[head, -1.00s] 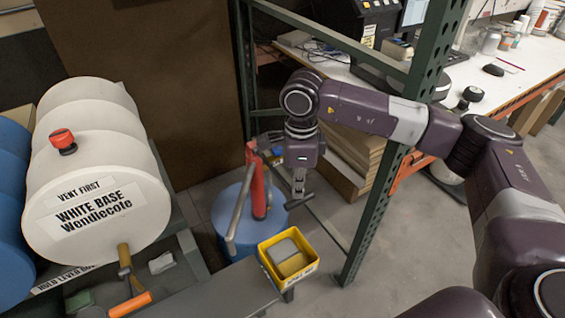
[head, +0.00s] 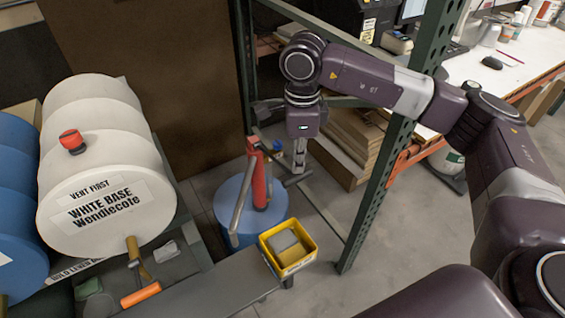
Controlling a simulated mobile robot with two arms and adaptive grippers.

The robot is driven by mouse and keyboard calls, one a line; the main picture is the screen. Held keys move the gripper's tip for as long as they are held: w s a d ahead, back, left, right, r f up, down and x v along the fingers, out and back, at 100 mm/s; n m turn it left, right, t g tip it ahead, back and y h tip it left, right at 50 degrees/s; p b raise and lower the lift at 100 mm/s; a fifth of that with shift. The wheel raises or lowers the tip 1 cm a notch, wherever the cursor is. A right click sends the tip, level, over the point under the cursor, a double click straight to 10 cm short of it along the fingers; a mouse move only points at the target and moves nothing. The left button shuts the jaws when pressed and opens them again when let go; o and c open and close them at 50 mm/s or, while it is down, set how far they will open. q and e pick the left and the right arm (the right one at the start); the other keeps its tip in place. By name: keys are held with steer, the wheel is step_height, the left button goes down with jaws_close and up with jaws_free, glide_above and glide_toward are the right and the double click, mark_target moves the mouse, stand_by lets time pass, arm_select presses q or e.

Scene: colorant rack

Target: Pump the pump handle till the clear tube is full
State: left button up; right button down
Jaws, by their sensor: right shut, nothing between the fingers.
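A red hand pump (head: 258,178) with a long grey handle (head: 240,205) stands on a blue drum (head: 228,198) in the middle. The handle hangs down along the pump's left side. A clear tube cannot be made out. My right gripper (head: 299,176) points down just to the right of the red pump, above the drum's right edge. It is shut and empty, apart from the handle. My left gripper is not in view.
A yellow bin (head: 308,243) with sponges stands in front of the drum. A white barrel (head: 85,215) lies on its side at left. A green rack post (head: 375,205) rises right of my gripper. Cardboard (head: 350,150) is stacked behind.

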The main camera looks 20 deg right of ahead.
steer(key=shift+f, duration=0.1)
step_height(320, 180, down, 15)
steer(key=b, duration=1.3)
step_height(320, 180, up, 15)
steer(key=p, duration=0.9)
stand_by(0.4)
stand_by(0.5)
